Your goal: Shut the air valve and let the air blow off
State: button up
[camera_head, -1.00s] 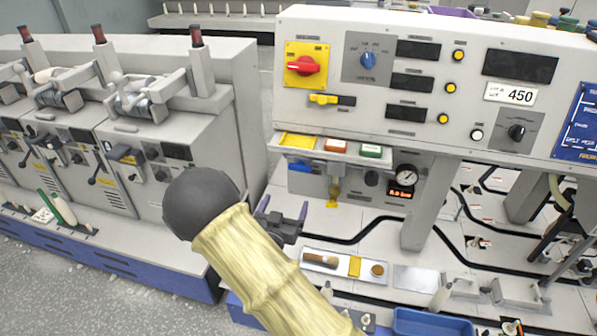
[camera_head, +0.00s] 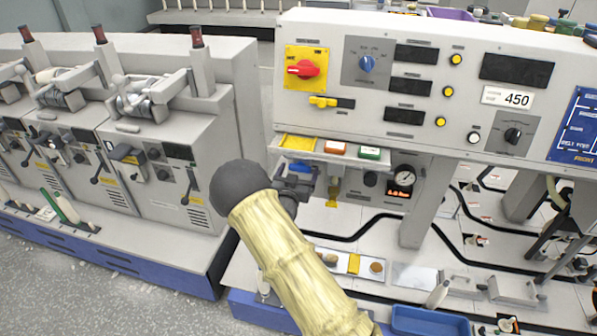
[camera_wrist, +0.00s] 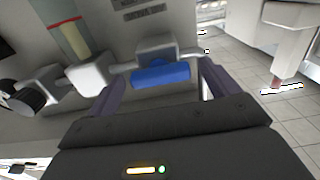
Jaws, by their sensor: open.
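The air valve's blue handle (camera_wrist: 160,75) hangs crosswise below its grey body (camera_wrist: 155,48) in the wrist view. In the head view the blue handle (camera_head: 301,167) shows under the front panel, partly covered by my gripper (camera_head: 298,182). My gripper (camera_wrist: 160,88) is open, with one purple finger on each side of the handle. I cannot tell whether either finger touches it. The round pressure gauge (camera_head: 404,177) is to the right, with a small lit orange readout (camera_head: 400,192) below it, too small to read.
The filter bowl with its yellow tag (camera_head: 332,193) hangs close right of the valve. A red knob on a yellow plate (camera_head: 308,69) is above. A grey machine (camera_head: 165,165) stands on the left. A tray with small parts (camera_head: 340,256) lies below.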

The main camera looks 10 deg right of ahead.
jog(key=c, duration=1)
